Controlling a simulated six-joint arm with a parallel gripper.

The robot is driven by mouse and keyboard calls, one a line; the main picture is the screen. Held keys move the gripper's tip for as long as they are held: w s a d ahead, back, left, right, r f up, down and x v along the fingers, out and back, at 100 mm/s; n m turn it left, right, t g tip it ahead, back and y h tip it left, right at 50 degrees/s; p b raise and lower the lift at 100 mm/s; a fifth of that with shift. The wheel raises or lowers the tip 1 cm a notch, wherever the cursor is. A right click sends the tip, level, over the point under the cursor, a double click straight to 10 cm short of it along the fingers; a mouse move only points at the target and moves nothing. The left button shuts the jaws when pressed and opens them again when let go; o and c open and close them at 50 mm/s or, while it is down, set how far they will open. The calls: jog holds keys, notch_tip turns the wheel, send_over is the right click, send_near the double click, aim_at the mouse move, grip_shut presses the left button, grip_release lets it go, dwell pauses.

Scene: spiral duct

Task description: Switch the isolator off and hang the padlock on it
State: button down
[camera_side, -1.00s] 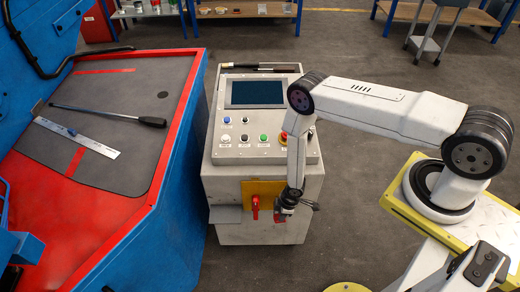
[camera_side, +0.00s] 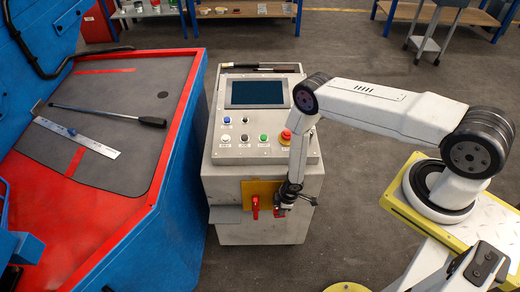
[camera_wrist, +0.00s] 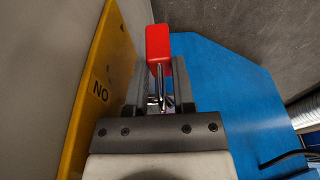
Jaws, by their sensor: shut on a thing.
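The isolator is a red handle (camera_side: 255,208) on a yellow plate (camera_side: 262,187) on the front of the grey console. The handle points down in the side view; I cannot read whether that is on or off. My gripper (camera_side: 281,204) is just right of the handle, in front of the plate. In the wrist view my gripper (camera_wrist: 158,98) is shut on the metal shackle of the red padlock (camera_wrist: 158,45), whose body sticks out beyond the fingers. The plate (camera_wrist: 98,75) stands close on the left there, with lettering that reads "NO". The handle cannot be made out in the wrist view.
The console (camera_side: 228,180) has a screen and several buttons on its sloped top, and a small grey ledge (camera_side: 225,214) left of the plate. A blue machine (camera_side: 150,215) with a red-edged bed stands to the left. The floor right of the console is open.

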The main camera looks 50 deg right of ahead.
dwell(0.4)
jog(key=shift+c, duration=1.9)
grip_release()
jog(key=shift+r, duration=0.1)
notch_tip(320, 180, up, 8)
jog(key=s+d, duration=0.1)
jog(key=shift+f, duration=0.25)
jog(key=shift+r, duration=0.15)
